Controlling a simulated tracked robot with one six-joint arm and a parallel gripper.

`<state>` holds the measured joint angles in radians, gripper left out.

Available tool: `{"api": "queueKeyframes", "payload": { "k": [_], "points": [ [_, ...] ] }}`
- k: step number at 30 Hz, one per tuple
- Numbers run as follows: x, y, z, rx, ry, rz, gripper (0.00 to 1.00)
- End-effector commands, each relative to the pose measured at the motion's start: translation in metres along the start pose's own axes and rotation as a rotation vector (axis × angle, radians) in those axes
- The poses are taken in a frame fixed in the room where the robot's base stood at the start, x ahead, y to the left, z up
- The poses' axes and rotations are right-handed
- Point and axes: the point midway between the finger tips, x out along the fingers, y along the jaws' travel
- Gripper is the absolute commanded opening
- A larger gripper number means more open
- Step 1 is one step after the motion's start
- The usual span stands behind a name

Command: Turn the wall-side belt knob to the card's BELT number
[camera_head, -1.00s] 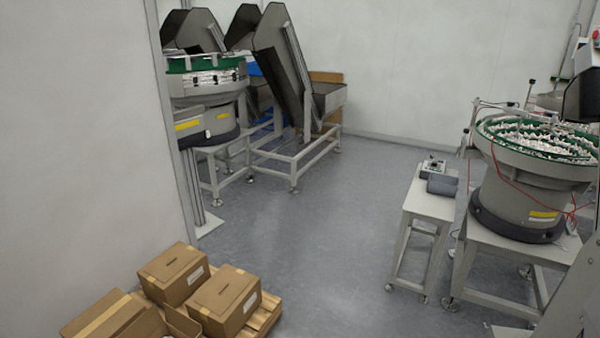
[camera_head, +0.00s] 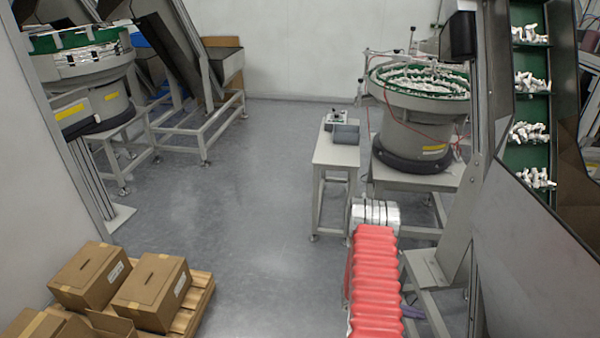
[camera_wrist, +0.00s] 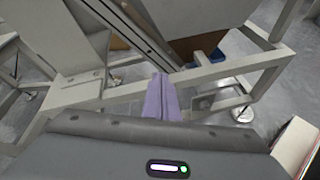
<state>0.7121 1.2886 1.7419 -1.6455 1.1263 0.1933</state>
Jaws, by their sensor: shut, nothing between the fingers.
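My gripper (camera_wrist: 161,97) shows in the wrist view as two purple fingers pressed together with nothing between them, in front of a grey metal frame. No belt knob and no card with a BELT number can be made out in either view. In the head view a small control box (camera_head: 337,117) stands on a narrow side table (camera_head: 336,153), with a dark grey cylinder (camera_head: 345,135) beside it. Details on the box are too small to read.
A bowl feeder (camera_head: 415,125) full of white parts stands right of the side table. A cleated conveyor (camera_head: 530,105) rises at right. Another feeder (camera_head: 85,80) stands at left. Cardboard boxes (camera_head: 150,290) sit on a pallet at bottom left. Open floor (camera_head: 240,220) lies between.

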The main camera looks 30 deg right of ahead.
Motion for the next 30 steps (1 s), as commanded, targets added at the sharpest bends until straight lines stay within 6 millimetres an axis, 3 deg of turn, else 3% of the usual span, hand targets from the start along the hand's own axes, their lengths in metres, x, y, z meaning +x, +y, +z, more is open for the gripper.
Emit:
{"api": "queueKeyframes", "payload": {
  "k": [6, 13, 21, 30],
  "points": [
    [-0.053, 0.036, 0.039, 0.105, 0.020, -0.020, 0.00],
    [-0.109, 0.060, 0.075, 0.211, 0.060, -0.049, 0.00],
    [-0.176, 0.074, 0.115, 0.330, 0.128, -0.084, 0.00],
    [-0.250, 0.074, 0.155, 0.454, 0.230, -0.129, 0.00]
  ]
}}
